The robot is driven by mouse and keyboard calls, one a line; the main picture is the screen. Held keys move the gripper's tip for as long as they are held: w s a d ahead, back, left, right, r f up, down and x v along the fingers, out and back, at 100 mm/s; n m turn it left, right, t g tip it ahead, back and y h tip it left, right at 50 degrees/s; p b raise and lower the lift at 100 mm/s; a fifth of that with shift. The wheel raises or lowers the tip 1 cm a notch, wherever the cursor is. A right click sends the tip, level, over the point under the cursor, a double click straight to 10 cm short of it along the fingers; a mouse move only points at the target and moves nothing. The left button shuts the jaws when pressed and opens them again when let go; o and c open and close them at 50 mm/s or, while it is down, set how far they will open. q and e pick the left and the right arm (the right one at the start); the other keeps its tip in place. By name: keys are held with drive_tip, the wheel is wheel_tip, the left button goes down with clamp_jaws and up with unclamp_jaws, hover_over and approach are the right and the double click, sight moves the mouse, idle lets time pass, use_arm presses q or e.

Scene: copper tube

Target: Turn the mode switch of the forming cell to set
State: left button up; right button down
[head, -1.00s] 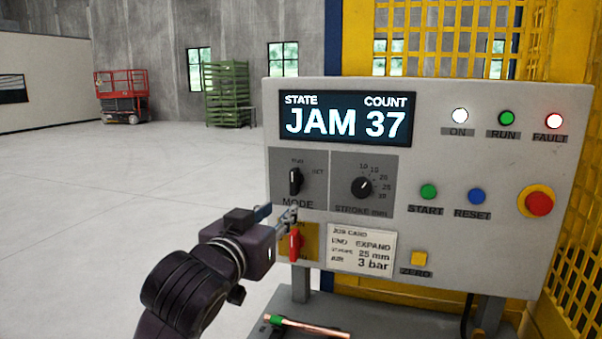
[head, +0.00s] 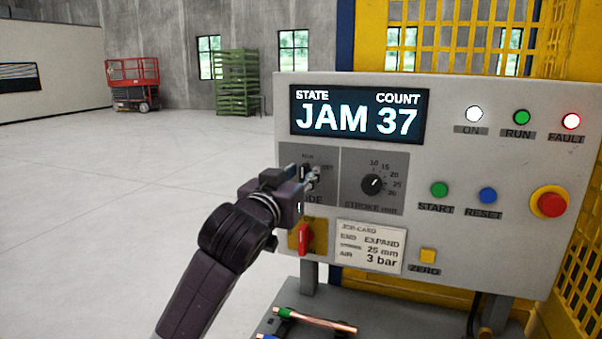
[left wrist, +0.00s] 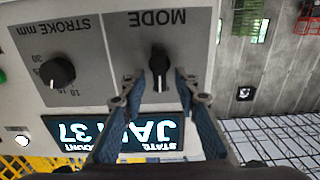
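The mode switch (left wrist: 159,62) is a black knob on a grey plate, upright in line with the MODE label in the left wrist view, which is upside down. My left gripper (left wrist: 160,84) is open, with one finger on each side of the knob. Gaps show on both sides, and I cannot tell whether a finger touches it. In the head view my left gripper (head: 311,177) is in front of the mode plate and hides most of the knob and part of its labels. The display (head: 360,115) reads JAM 37. My right gripper is not in view.
The stroke knob (head: 372,184) is just right of the mode plate. A red switch (head: 304,240) on a yellow plate is below my gripper. A copper tube (head: 322,320) lies on the bench below the panel. Open floor is at left.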

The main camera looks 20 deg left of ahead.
use_arm(q)
clamp_jaws()
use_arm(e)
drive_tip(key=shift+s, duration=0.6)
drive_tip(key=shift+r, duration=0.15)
use_arm(q)
drive_tip(key=m+p, duration=0.2)
drive_tip(key=shift+d+r+m+p, duration=0.15)
drive_tip(key=shift+m+p, duration=0.15)
drive_tip(key=shift+m, duration=0.1)
drive_tip(key=m+p, duration=0.3)
drive_tip(key=shift+d+m, duration=0.2)
drive_tip(key=shift+m, duration=0.1)
drive_tip(key=shift+d+f+m+p, duration=0.15)
drive_tip(key=shift+f+m+p, duration=0.1)
drive_tip(key=shift+m+p, duration=0.9)
drive_tip(key=shift+d+f+m+p, duration=0.1)
drive_tip(key=shift+f+m+p, duration=0.35)
drive_tip(key=shift+m, duration=1.1)
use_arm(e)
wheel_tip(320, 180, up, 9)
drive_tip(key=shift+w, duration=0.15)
use_arm(q)
drive_tip(key=shift+r, duration=0.15)
